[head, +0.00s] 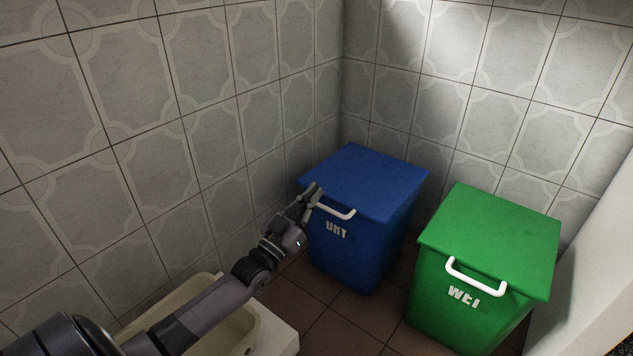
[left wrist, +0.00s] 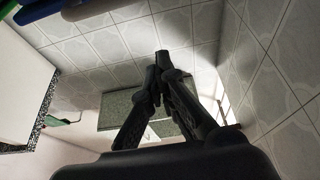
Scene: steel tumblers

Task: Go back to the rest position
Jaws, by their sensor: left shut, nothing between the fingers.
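My left gripper (head: 311,194) is at the end of my left arm, which reaches in from the lower left in the head view. Its fingertips are at the front left edge of the blue bin's lid, by the left end of the white handle (head: 336,212); I cannot tell whether they touch. In the left wrist view the gripper (left wrist: 161,62) shows its two fingers together at the tips with nothing between them. The blue bin (head: 365,250) has its lid closed. My right gripper is in neither view.
A green bin (head: 487,240) with a closed lid and white handle stands right of the blue one. Tiled walls (head: 240,100) meet behind the bins. A cream basin (head: 243,330) lies below my arm. Brown floor tiles (head: 340,328) show in front of the blue bin.

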